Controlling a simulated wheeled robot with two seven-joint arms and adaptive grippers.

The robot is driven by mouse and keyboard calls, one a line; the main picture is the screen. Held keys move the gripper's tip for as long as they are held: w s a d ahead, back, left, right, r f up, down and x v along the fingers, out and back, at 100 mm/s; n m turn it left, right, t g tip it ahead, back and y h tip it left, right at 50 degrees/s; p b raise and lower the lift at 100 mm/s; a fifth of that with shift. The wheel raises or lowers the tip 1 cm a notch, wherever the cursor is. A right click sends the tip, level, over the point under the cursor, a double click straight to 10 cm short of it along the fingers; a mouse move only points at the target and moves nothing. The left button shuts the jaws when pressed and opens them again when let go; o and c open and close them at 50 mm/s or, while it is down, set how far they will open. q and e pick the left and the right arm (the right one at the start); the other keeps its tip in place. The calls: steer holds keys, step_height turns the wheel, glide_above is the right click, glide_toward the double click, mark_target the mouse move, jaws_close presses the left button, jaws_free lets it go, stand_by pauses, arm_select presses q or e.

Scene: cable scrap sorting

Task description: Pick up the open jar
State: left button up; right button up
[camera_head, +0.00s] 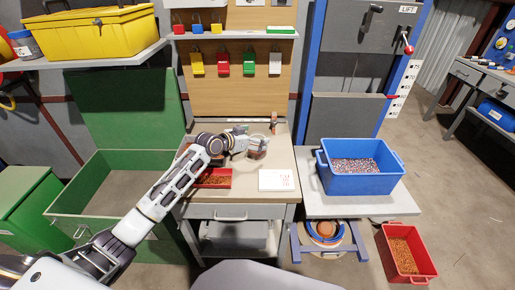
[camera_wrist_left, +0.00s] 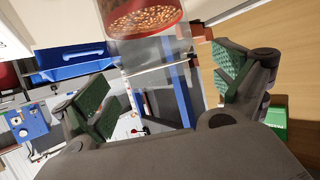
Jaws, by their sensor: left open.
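The open jar (camera_head: 258,149) is clear and stands on the workbench (camera_head: 250,186), near its back. In the left wrist view a clear jar wall (camera_wrist_left: 150,62) shows between the two fingers, with a red round part and copper-coloured granules (camera_wrist_left: 142,16) at the top edge. My left gripper (camera_head: 250,144) is at the jar in the head view, its arm reaching in from the lower left. In the wrist view the left gripper (camera_wrist_left: 168,88) is open, with green pads on either side of the jar. Contact cannot be told. My right gripper is not in view.
A red tray of copper granules (camera_head: 213,182) and a white card (camera_head: 278,181) lie on the bench front. A blue tub (camera_head: 354,181) stands to the right, and a red bin (camera_head: 382,255) on the floor. Padlocks hang on the back panel (camera_head: 235,82).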

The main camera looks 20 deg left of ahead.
arm_select(q)
steer(key=shift+w+d+f, duration=0.25)
steer(key=shift+w+d, duration=0.1)
steer(key=shift+w, duration=0.2)
steer(key=c, duration=2)
steer(key=shift+r, duration=0.1)
steer(key=shift+c, duration=0.2)
